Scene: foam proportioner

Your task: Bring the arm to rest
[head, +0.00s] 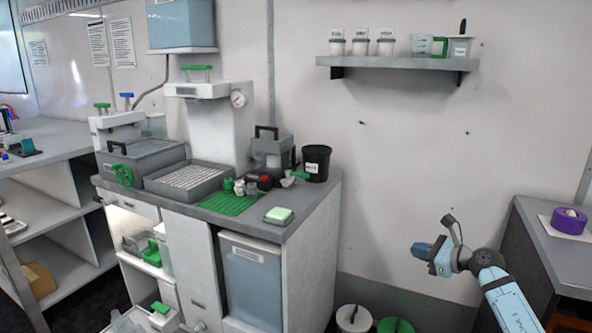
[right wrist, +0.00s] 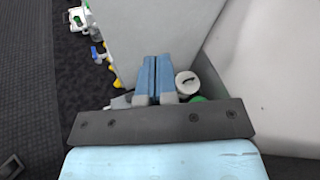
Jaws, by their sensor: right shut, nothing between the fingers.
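My right gripper (head: 422,250) is in the right part of the head view, in free air in front of the white wall and right of the grey-topped bench. Its blue fingers point left. In the right wrist view the two blue fingers (right wrist: 152,78) lie side by side, shut with nothing between them. My left gripper is not in view.
The foam bench (head: 285,228) stands to the left with trays, a green mat (head: 229,202) and a black bucket (head: 316,163). A wall shelf (head: 398,63) holds cups. A white-lidded bin (head: 353,318) and a green lid (head: 395,325) are on the floor. A side counter (head: 540,232) bears purple tape (head: 569,221).

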